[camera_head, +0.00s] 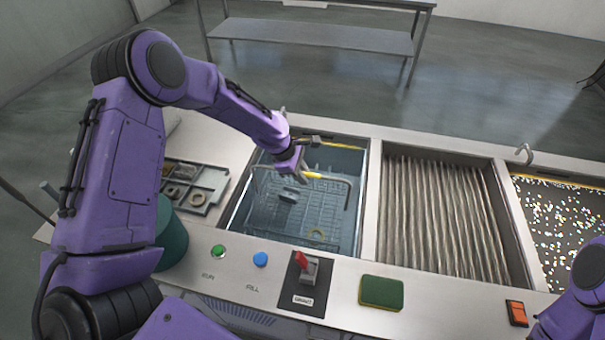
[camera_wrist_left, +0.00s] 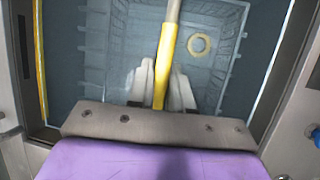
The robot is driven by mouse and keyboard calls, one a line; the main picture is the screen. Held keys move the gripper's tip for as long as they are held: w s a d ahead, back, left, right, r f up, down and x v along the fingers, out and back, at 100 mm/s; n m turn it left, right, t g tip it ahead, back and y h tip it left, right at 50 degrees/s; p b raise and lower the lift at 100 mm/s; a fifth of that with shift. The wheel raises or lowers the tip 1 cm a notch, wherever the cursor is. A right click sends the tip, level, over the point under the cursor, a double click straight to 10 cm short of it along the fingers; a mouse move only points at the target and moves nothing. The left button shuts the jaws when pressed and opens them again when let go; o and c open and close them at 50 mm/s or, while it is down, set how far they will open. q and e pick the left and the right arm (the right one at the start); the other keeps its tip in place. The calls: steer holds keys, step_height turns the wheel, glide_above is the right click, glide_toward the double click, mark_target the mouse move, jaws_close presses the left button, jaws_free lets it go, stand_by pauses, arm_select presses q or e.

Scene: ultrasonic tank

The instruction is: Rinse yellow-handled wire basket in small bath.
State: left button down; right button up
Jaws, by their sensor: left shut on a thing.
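The wire basket (camera_head: 275,222) with a yellow handle (camera_head: 326,175) is inside the left, water-filled bath (camera_head: 362,165). My left gripper (camera_head: 303,177) is over this bath and shut on the yellow handle, which also shows between its fingers in the left wrist view (camera_wrist_left: 164,62). A yellow ring (camera_head: 316,233) and a dark piece lie in the basket; the ring also shows in the left wrist view (camera_wrist_left: 199,45). Whether the basket touches the bath floor I cannot tell. Of my right arm only a purple part shows at the lower right; its gripper is out of view.
A middle bay (camera_head: 440,215) with ridged walls and a speckled bay (camera_head: 560,225) with a tap (camera_head: 525,153) lie to the right. A sorting tray (camera_head: 197,190) is at left. Green button (camera_head: 217,251), blue button (camera_head: 260,259), red lever (camera_head: 302,262) and sponge (camera_head: 381,292) are on the front panel.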

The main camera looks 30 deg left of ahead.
arm_select(q)
steer(key=shift+r, duration=0.2)
step_height(320, 180, up, 6)
steer(key=p, duration=0.6)
steer(key=shift+r, duration=0.1)
steer(key=shift+w+r, duration=0.1)
step_height(320, 180, up, 14)
stand_by(0.8)
stand_by(5.3)
